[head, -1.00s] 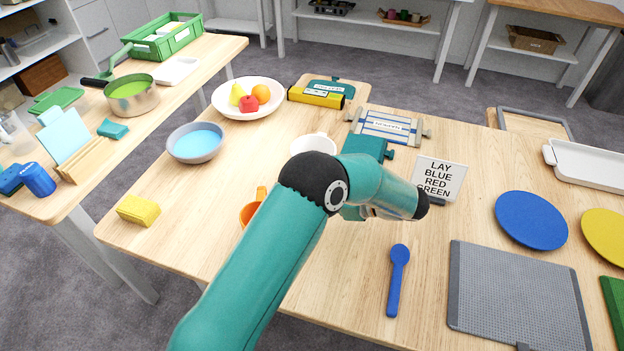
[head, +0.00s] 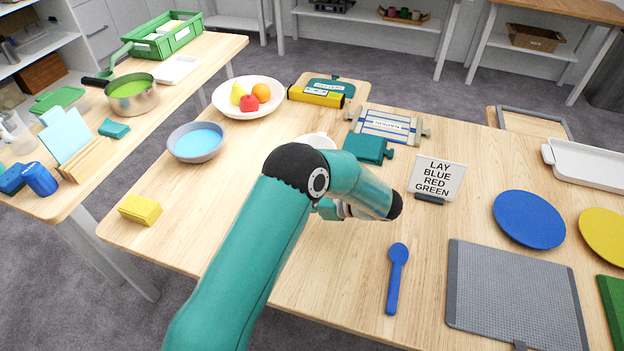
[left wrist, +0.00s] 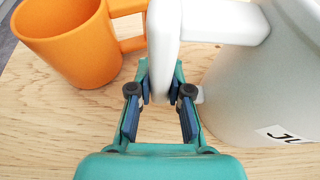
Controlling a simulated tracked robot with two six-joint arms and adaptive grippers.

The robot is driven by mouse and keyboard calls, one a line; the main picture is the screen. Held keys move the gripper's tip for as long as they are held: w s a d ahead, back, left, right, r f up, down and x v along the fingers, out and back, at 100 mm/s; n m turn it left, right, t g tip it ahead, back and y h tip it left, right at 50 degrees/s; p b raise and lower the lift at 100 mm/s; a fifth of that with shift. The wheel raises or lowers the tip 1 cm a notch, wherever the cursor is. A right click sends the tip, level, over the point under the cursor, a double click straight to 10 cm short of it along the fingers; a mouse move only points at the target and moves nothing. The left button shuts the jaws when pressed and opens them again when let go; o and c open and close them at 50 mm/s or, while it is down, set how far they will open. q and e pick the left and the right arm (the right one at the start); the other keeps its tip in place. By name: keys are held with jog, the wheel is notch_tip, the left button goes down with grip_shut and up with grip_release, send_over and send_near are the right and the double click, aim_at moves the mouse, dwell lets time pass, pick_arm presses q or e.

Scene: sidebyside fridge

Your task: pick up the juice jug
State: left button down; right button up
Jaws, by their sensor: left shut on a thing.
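The juice jug (left wrist: 250,95) is white, with a partly visible label starting "JU", and stands at the right of the left wrist view. Its handle (left wrist: 165,35) runs down between the fingers of my left gripper (left wrist: 161,92), which is shut on it. In the head view only a bit of the jug's white rim (head: 318,141) shows behind my left arm, and the gripper is mostly hidden. I cannot tell whether the jug is lifted off the table. My right gripper is not in view.
An orange mug (left wrist: 75,45) stands close to the left of the handle. On the table (head: 250,150) are a teal block (head: 368,148), a sign (head: 437,178), a blue spoon (head: 397,275), a blue bowl (head: 196,143) and a yellow sponge (head: 140,209). Bare wood lies at the front left.

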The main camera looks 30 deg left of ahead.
pick_arm(q)
jog(key=shift+r, duration=0.1)
dwell(0.4)
notch_tip(320, 180, up, 20)
dwell(0.5)
dwell(1.2)
